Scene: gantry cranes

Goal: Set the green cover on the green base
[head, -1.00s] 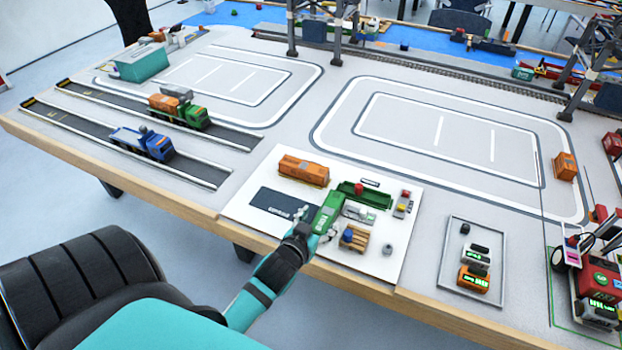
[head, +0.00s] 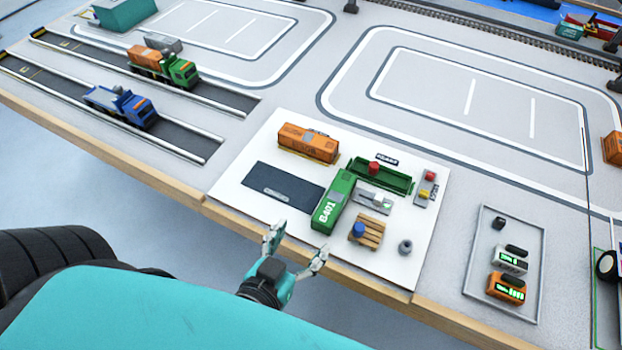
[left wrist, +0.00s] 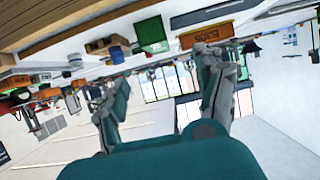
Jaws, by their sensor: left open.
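The green cover (head: 333,203), a long box marked B401, lies on the white board beside the dark rectangle. Its far end is close to the left end of the green base (head: 398,184); I cannot tell whether they touch. My left gripper (head: 296,248) is open and empty at the board's near edge, short of the cover. In the left wrist view its fingers (left wrist: 163,78) are spread, with a green block (left wrist: 150,35) beyond. My right gripper is not in view.
On the white board (head: 385,262) stand an orange container (head: 308,143), a grey-white piece (head: 373,200), a wooden pallet (head: 366,232) with a blue item, and a grey knob (head: 405,246). A grey tray (head: 532,293) with small devices is at right. Trucks stand at left.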

